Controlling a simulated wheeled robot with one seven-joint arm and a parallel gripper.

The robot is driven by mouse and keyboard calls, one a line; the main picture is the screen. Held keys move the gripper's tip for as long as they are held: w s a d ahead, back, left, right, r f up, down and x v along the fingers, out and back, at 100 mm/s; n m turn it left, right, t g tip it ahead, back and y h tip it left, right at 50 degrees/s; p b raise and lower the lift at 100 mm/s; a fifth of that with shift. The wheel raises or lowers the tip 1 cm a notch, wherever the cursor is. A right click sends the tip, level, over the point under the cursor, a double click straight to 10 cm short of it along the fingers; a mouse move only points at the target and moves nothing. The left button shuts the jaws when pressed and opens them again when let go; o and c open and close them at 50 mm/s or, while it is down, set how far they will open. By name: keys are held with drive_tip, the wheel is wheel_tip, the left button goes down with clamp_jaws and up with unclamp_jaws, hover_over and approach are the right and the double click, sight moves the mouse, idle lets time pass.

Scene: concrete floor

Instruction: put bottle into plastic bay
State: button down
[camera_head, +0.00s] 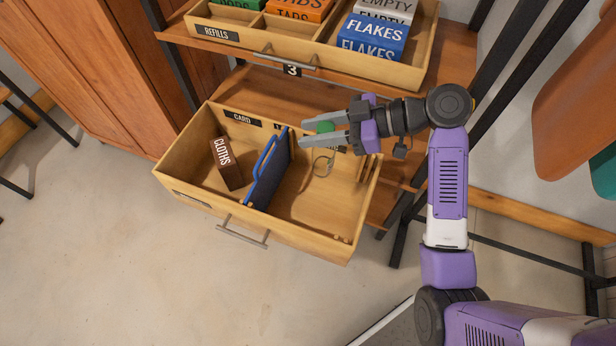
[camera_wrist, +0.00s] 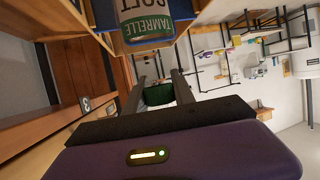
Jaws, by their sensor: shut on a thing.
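My gripper (camera_head: 304,133) is shut on a small green thing (camera_head: 320,127), seemingly the bottle, of which little shows. In the wrist view the green thing (camera_wrist: 159,95) sits between the two fingers (camera_wrist: 158,82). The gripper hangs over the right part of the open wooden drawer (camera_head: 170,160). A blue divider (camera_head: 270,170) splits the drawer in two. The left bay has a CARD label at its back. The right bay's label is mostly hidden by my gripper. A thin curved outline (camera_head: 323,166) shows below the gripper; I cannot tell what it is.
A brown CLOTHS box (camera_head: 226,164) stands in the left bay. The right bay's front floor looks clear. Above and behind is an upper drawer (camera_head: 265,48) with REFILLS and several boxes, including blue FLAKES (camera_head: 372,36). Dark metal rack posts (camera_head: 510,75) stand to the right.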

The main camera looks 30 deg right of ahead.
wheel_tip(320, 180, down, 16)
drive_tip(key=b, duration=0.2)
drive_tip(key=shift+f, duration=0.15)
drive_tip(key=c, duration=1.1)
unclamp_jaws()
drive_tip(key=shift+o, duration=0.2)
drive_tip(key=v, duration=1.2)
